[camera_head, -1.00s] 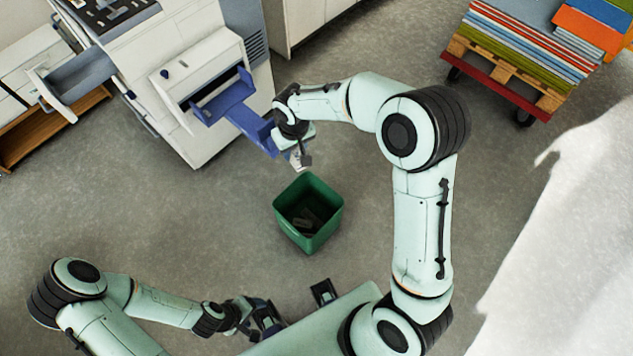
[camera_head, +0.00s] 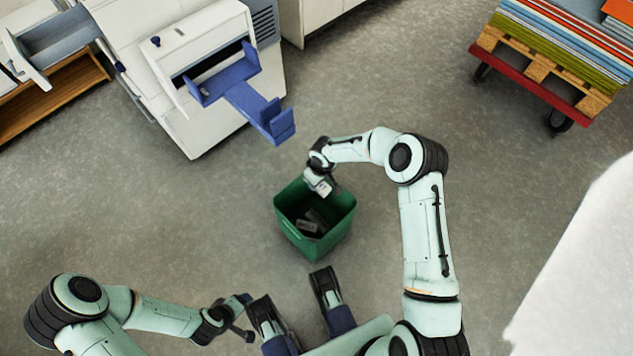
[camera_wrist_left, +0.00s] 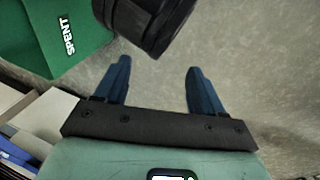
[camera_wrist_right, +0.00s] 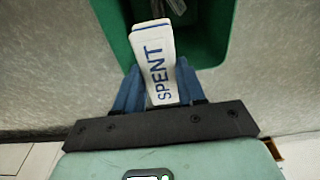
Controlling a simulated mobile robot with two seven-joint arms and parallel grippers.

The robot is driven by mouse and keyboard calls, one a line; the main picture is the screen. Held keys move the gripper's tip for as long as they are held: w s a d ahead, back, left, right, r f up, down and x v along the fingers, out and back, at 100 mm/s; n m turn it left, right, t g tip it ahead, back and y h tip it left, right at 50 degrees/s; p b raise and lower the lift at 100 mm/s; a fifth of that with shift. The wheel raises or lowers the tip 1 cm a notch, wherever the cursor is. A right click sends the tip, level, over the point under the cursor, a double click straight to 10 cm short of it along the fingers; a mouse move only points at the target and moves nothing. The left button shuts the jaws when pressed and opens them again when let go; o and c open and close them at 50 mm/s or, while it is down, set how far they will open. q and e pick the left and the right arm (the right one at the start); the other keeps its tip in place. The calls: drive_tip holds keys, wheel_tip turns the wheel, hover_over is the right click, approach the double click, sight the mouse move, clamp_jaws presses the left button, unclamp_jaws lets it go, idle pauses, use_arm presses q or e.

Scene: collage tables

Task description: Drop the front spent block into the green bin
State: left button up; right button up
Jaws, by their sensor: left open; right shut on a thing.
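The green bin (camera_head: 318,236) stands on the floor in the middle of the head view, with some dark and grey pieces inside. Its wall with a "SPENT" label shows in the left wrist view (camera_wrist_left: 62,42). My right gripper (camera_wrist_right: 157,80) is shut on a white block (camera_wrist_right: 153,50) with blue "SPENT" lettering. It holds the block over the bin's far rim and opening; the block also shows in the head view (camera_head: 323,189). My left gripper (camera_wrist_left: 158,75) is open and empty, low and left of the bin, with bare floor beneath it.
A white machine with a blue tray (camera_head: 245,95) stands behind the bin at the upper left. A wheeled pallet cart (camera_head: 535,80) with stacked sheets is at the upper right. A large white shape (camera_head: 580,280) fills the lower right. Floor around the bin is clear.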

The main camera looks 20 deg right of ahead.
sight(318, 187)
drive_tip(key=shift+f, duration=0.45)
wheel_tip(318, 187, down, 4)
drive_tip(key=shift+r+b, duration=0.1)
drive_tip(key=shift+b, duration=1.1)
use_arm(q)
drive_tip(key=shift+y, duration=0.3)
drive_tip(key=f, duration=0.1)
drive_tip(key=w+a+f, duration=0.1)
drive_tip(key=a+f, duration=0.1)
drive_tip(key=f, duration=0.1)
drive_tip(key=shift+w+b, duration=0.3)
drive_tip(key=shift+w, duration=0.05)
use_arm(e)
drive_tip(key=shift+f, duration=0.65)
